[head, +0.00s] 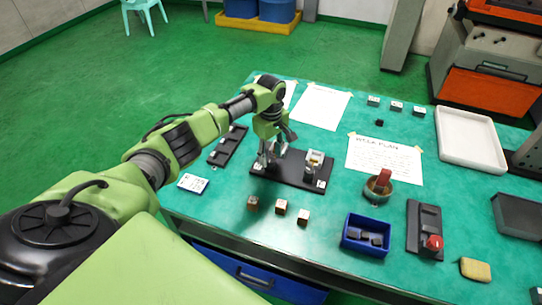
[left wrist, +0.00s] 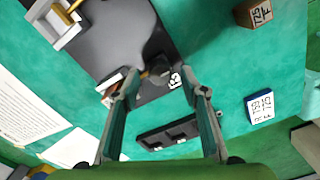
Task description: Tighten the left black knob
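A black base plate (head: 292,181) lies on the green table with two small clamp fixtures. The right fixture (head: 314,162) is pale and upright; it also shows in the left wrist view (left wrist: 58,25). My left gripper (head: 268,161) points down over the plate's left end and mostly hides the left fixture. In the left wrist view my left gripper (left wrist: 158,88) has its fingers spread. The left black knob (left wrist: 158,70) appears between and just beyond the fingertips; I cannot tell whether they touch it. My right gripper is not in view.
Several small labelled blocks (head: 281,207) stand in front of the plate. A blue bin (head: 352,246), a round pot with a red item (head: 379,190) and a red-button box (head: 432,243) stand to the right. A dark rack (head: 228,146) lies left. Papers lie behind.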

